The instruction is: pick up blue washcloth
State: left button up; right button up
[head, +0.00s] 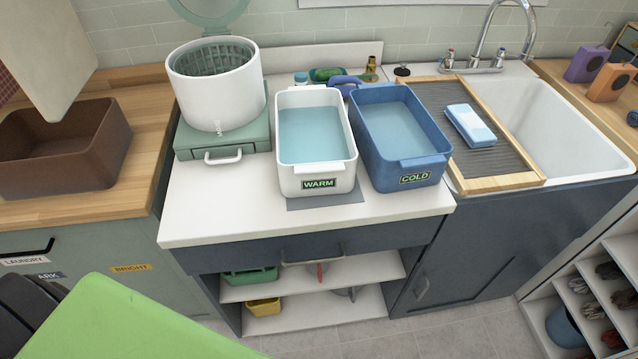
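A light blue folded block with a pale stripe (470,125), seemingly the blue washcloth, lies on the ridged grey draining board (480,165) with a wooden frame, right of the tubs. It lies flat and nothing covers it. Neither of my grippers can be made out in the head view. A green surface and dark parts fill the lower left corner, and I cannot tell what they are.
Water-filled white WARM (319,184) and blue COLD (415,180) tubs stand left of the board. The white sink (590,130) and tall faucet (487,45) are right and behind. A white drum (218,95) and brown bin (60,165) stand left. The counter front is clear.

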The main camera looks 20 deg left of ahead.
aim_at(476, 133)
jog(key=k+l, duration=0.1)
jog(key=l, duration=1.05)
jog(key=k+l+z, duration=0.15)
jog(key=l, duration=1.05)
jog(key=i, duration=0.05)
